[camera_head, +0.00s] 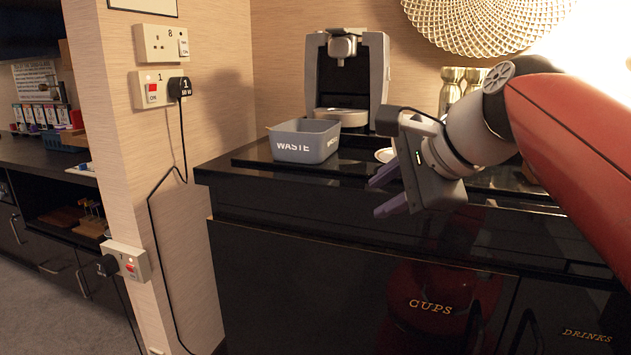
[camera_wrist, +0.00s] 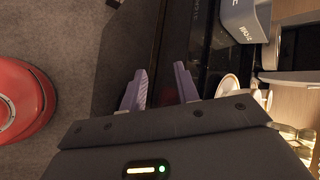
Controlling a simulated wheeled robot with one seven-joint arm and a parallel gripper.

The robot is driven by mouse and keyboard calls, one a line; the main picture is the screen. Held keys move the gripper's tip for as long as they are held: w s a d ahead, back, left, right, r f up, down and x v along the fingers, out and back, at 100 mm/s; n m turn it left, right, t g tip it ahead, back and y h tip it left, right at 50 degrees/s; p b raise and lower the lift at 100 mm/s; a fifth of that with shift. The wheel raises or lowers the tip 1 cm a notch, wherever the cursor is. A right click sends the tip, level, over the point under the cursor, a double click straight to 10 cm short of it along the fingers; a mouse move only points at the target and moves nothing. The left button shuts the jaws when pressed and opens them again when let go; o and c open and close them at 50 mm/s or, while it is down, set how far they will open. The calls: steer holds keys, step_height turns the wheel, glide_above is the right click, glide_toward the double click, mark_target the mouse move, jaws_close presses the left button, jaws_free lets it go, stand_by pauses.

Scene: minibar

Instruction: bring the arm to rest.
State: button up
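My gripper (camera_head: 381,192) shows in the head view in front of the black counter, close to its front edge, with its purple-grey fingers pointing left. The same gripper (camera_wrist: 160,88) shows in the wrist view with its two fingers apart and nothing between them. The fingers look clear of the counter and touch nothing that I can see. My red arm reaches in from the right of the head view.
A grey WASTE bin (camera_head: 304,141) stands on the black counter (camera_head: 250,165) left of my gripper. A coffee machine (camera_head: 345,75) stands behind it. A white saucer (camera_head: 385,155) is partly hidden behind my gripper. Metal canisters (camera_head: 452,88) stand near my arm.

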steer(key=s+d+f+n+h, duration=0.2)
steer(key=s+f+n, duration=0.3)
steer(key=f, duration=0.3)
steer(key=s+d+f+n+g+h, duration=0.1)
steer(key=s+f+n, duration=0.3)
steer(key=f, duration=0.5)
steer(key=s+d+f+n+g+h, duration=0.1)
steer(key=s+d+f+n+h, duration=0.1)
steer(key=s+f+n, duration=0.3)
step_height(320, 180, down, 4)
steer(key=shift+s+d+r+n+h, duration=0.1)
steer(key=shift+s+d+n+h, duration=0.2)
steer(key=shift+n, duration=0.2)
